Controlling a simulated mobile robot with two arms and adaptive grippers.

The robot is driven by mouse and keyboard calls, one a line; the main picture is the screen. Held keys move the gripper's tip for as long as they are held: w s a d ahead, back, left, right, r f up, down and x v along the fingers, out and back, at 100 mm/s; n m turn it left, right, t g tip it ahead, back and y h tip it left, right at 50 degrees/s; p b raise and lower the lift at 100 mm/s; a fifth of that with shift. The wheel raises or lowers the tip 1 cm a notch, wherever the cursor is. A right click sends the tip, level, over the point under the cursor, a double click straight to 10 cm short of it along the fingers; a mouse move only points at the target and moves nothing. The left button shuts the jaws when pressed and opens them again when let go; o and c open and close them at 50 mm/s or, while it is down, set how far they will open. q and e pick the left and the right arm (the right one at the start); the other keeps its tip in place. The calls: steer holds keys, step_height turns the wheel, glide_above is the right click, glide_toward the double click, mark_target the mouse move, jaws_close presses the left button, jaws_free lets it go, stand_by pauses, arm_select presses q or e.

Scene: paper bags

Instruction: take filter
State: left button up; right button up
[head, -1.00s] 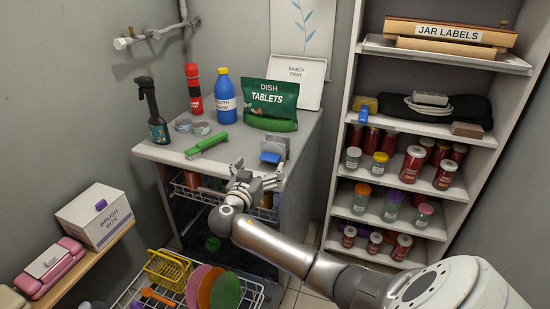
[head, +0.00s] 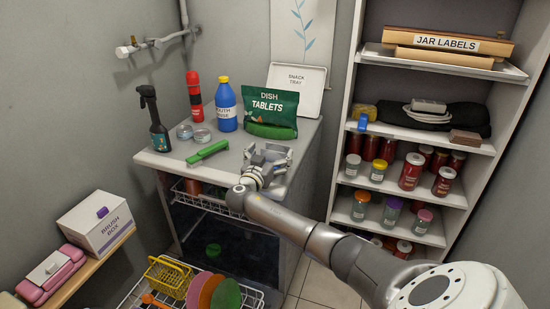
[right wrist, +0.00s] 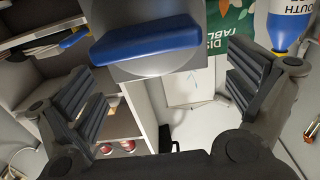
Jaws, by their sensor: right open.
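My right gripper (head: 270,158) is over the counter's front right corner in the head view, with its fingers spread. In the right wrist view its two dark ribbed fingers (right wrist: 165,88) stand wide apart with nothing between their pads. A grey piece with a blue bar (right wrist: 145,38), which may be the filter, shows beyond the fingers at the top of the right wrist view. No contact with it shows. In the head view the gripper mostly hides this piece. My left gripper is not in view.
On the counter (head: 227,170) are a green brush (head: 208,153), a green tablets bag (head: 270,108), a blue bottle (head: 226,105), a red bottle (head: 195,97) and a black spray bottle (head: 155,120). A jar shelf (head: 430,135) stands at right. An open dish rack (head: 250,295) is below.

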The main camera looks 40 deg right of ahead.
steer(key=shift+w+d, duration=0.25)
steer(key=shift+d, duration=0.35)
steer(key=c, duration=1.1)
steer(key=shift+r, duration=0.15)
